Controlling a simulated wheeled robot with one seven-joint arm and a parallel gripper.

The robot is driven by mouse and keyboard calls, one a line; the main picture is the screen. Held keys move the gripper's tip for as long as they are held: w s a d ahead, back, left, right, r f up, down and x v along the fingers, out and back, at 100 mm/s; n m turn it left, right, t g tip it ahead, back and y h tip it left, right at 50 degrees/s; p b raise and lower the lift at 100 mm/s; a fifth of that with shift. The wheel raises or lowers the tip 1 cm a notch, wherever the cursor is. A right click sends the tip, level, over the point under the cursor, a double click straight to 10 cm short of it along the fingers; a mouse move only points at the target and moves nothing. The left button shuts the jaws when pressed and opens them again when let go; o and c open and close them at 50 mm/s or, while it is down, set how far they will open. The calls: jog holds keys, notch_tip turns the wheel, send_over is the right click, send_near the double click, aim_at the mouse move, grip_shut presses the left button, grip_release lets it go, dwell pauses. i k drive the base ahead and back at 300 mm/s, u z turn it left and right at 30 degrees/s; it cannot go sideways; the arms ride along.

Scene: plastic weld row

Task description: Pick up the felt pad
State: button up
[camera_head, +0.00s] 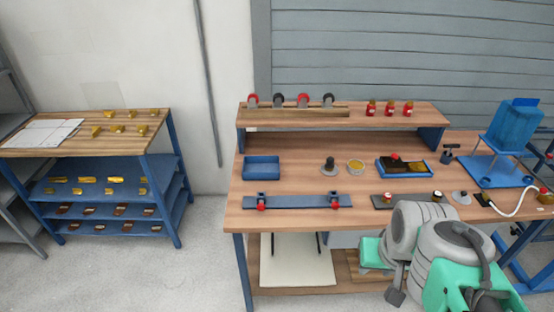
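I cannot single out the felt pad with certainty. My arm is folded at the lower right, in front of the bench. A dark grey part low on it may belong to my gripper (396,297). Its fingertips cannot be made out, and I see nothing held there.
A white cable (515,212) lies at right. A blue shelf (165,150) stands left, with open floor between.

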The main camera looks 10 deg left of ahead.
aim_at(329, 166)
jog(key=u, duration=0.55)
jog(key=i, duration=1.15)
jog(key=z, duration=0.25)
